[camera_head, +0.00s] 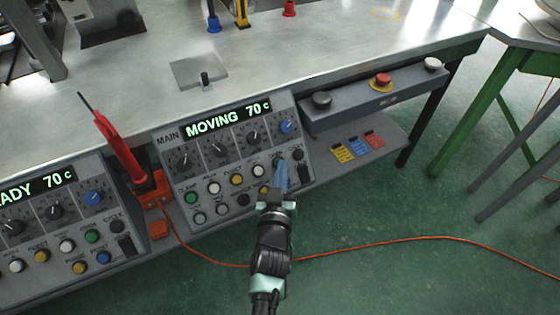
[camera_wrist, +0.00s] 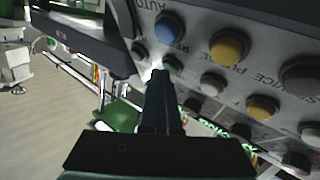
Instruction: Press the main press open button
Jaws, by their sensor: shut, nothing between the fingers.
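The main press control panel (camera_head: 160,141) stands in the middle of the head view, its display (camera_head: 228,118) reading "MOVING 70 c". It carries several dials and small coloured buttons, among them a green button (camera_head: 190,198) at its left. My gripper (camera_head: 281,165) is shut and empty, its fingers over the panel's lower right, where they hide part of the buttons. In the wrist view the fingertips (camera_wrist: 159,75) are close to a small dark green button (camera_wrist: 172,63), below a blue button (camera_wrist: 168,28) and a yellow button (camera_wrist: 229,46). I cannot tell if they touch.
A second panel (camera_head: 60,250), reading "ADY 70 c", stands at the left. A red pen-like tool (camera_head: 122,147) rises between the panels. A grey box (camera_head: 352,105) with a red stop button (camera_head: 383,79) is at the right. An orange cable (camera_head: 400,241) crosses the green floor.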

